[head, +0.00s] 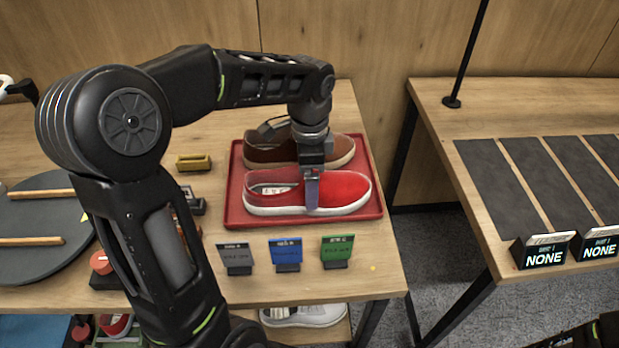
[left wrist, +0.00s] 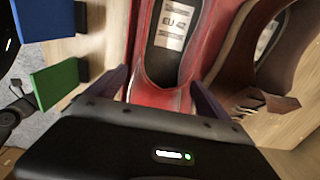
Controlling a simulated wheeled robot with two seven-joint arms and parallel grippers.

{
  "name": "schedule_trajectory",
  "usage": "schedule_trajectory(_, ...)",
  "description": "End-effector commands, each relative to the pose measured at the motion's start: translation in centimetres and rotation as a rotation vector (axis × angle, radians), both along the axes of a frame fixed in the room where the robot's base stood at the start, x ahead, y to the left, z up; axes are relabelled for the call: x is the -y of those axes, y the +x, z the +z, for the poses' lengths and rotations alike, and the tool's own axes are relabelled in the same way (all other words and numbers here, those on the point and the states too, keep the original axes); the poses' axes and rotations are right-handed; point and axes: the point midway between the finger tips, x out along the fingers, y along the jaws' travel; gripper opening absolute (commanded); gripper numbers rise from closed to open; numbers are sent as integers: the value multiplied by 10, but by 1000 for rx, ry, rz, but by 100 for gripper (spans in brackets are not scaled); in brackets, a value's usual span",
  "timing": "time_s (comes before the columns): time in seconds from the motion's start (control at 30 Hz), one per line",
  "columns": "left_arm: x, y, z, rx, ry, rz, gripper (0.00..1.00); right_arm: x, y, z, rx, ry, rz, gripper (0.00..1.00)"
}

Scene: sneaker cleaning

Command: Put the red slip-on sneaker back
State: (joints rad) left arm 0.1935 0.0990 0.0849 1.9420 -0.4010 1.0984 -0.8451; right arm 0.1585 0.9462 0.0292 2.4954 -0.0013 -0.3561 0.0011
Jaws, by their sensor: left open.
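The red slip-on sneaker (head: 343,187) lies on a red tray (head: 235,185) on the left table, its white sole along the near side and its opening to the left. My left gripper (head: 312,188) reaches down over the sneaker's middle. It is open, with one finger on the near side; the far finger is hidden in the head view. In the left wrist view the red sneaker (left wrist: 145,45) lies between the two spread fingers of the left gripper (left wrist: 162,92), with a pale label inside. I cannot tell whether the fingers touch it.
A brown sneaker (head: 268,149) sits right behind the red one on the tray. Grey (head: 236,258), blue (head: 286,250) and green (head: 337,248) cards stand in front. The right table has bare dark mats (head: 500,185) and signs reading NONE (head: 543,254). A gap separates the tables.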

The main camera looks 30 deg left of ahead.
Motion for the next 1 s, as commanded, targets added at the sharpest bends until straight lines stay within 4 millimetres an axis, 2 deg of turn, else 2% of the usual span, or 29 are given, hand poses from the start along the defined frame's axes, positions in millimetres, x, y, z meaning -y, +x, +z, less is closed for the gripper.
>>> schedule_trajectory(0.17, 0, 1, 21, 5, 0, -1, 91, 0, 0, 0, 0, 0, 0, 65)
schedule_trajectory(0.5, 0, 1, 90, 4, -1, 0, 91, 0, 0, 1, 0, 0, 0, 65)
schedule_trajectory(0.6, 0, 1, 107, 3, 0, 1, 91, 0, 0, 8, 0, 0, 0, 65)
schedule_trajectory(0.77, 0, 1, 119, 1, 0, 0, 91, 0, 0, 10, -1, 0, 0, 65)
schedule_trajectory(1.0, 0, 0, 119, 1, 0, 0, 91, 0, 0, 9, -1, 0, 0, 65)
